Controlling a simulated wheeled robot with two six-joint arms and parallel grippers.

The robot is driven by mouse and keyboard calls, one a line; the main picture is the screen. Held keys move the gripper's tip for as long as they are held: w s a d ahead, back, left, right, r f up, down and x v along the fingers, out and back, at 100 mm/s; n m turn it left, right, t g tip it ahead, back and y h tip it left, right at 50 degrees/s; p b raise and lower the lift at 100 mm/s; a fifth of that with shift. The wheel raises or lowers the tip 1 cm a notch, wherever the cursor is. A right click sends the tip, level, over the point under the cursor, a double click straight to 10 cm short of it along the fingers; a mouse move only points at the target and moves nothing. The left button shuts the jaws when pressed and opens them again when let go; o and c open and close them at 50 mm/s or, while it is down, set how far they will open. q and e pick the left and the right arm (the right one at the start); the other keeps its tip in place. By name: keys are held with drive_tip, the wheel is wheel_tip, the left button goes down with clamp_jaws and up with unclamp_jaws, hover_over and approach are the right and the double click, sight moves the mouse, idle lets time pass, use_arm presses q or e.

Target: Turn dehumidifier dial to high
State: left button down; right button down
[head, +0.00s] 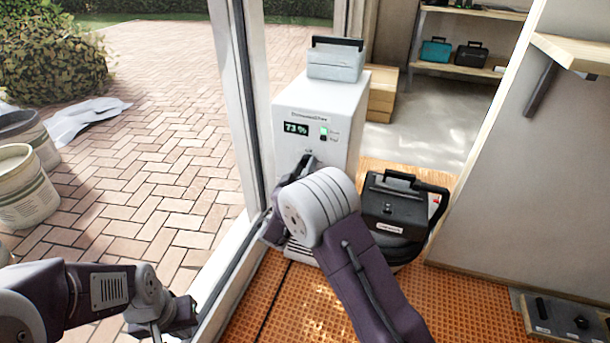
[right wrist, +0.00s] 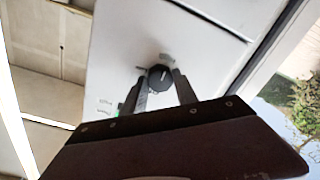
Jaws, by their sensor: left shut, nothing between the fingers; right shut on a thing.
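The dehumidifier (head: 345,108) is a white box with a display (head: 296,129) reading 73 % and a green lit indicator (head: 324,131). Its dark round dial (right wrist: 159,78) shows in the right wrist view with a pale mark on its face; I cannot read which setting the mark points at. My right gripper (right wrist: 160,82) is shut on the dial, one finger on each side. In the head view my right wrist hides the dial and most of the lower front. My left gripper (head: 178,320) is shut and empty, low at the left near the door frame.
A grey case (head: 336,62) sits on top of the dehumidifier. A black case (head: 398,205) stands right of it on the orange mat (head: 330,310). The door frame (head: 240,150) runs close on the left, with buckets (head: 24,190) on the paving outside.

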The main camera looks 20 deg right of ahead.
drive_tip(key=shift+f, duration=0.1)
idle(0.5)
drive_tip(key=c, duration=0.9)
unclamp_jaws()
drive_tip(key=shift+c, duration=0.2)
drive_tip(key=p+v, duration=0.3)
drive_tip(key=v, duration=0.6)
